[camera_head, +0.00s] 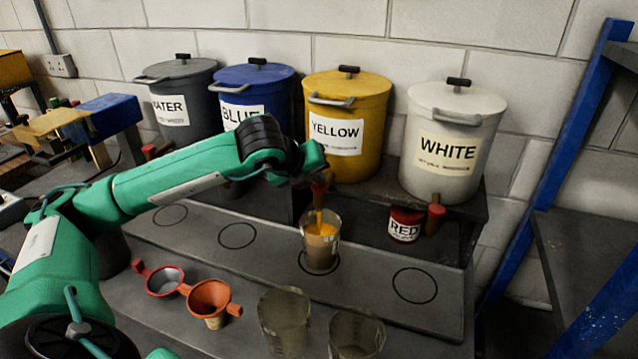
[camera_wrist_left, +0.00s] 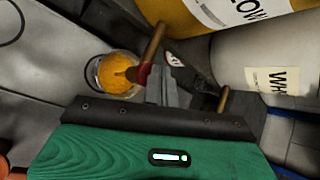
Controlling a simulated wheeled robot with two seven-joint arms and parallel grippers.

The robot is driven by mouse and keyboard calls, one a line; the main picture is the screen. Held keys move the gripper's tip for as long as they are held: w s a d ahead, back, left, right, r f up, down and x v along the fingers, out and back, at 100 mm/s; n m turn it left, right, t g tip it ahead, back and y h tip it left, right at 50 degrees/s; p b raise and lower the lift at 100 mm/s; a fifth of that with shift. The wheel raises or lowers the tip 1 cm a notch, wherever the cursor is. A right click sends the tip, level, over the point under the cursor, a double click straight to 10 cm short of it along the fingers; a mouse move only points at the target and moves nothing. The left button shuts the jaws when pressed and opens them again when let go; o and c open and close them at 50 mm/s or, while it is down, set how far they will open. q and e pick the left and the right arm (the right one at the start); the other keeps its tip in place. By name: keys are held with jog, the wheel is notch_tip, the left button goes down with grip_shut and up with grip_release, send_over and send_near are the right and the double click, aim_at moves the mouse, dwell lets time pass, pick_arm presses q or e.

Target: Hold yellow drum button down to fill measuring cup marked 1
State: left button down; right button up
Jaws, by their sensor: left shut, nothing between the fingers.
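The yellow drum (camera_head: 352,105) stands on the raised shelf, with its tap and button area largely hidden behind my left gripper (camera_head: 314,172). That gripper is shut and empty, its fingertips against or very near the red button at the tap (camera_wrist_left: 145,72); contact is hard to tell. A clear measuring cup (camera_head: 320,250) stands upright on a circle below the tap. An orange-yellow stream runs into it, and yellow paint (camera_wrist_left: 113,74) shows inside it in the left wrist view. The cup's number is not readable. My right gripper is not in view.
Water (camera_head: 180,95), blue (camera_head: 253,85) and white (camera_head: 452,140) drums share the shelf. A red can (camera_head: 405,224) sits beneath. Two empty cups (camera_head: 285,320) (camera_head: 356,333) and red and orange funnels (camera_head: 209,298) stand in front. Other marked circles are empty.

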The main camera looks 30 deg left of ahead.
aim_at(316, 187)
pick_arm(q)
jog(key=shift+r, duration=0.8)
jog(key=shift+r+p, duration=1.1)
jog(key=shift+r, duration=1.45)
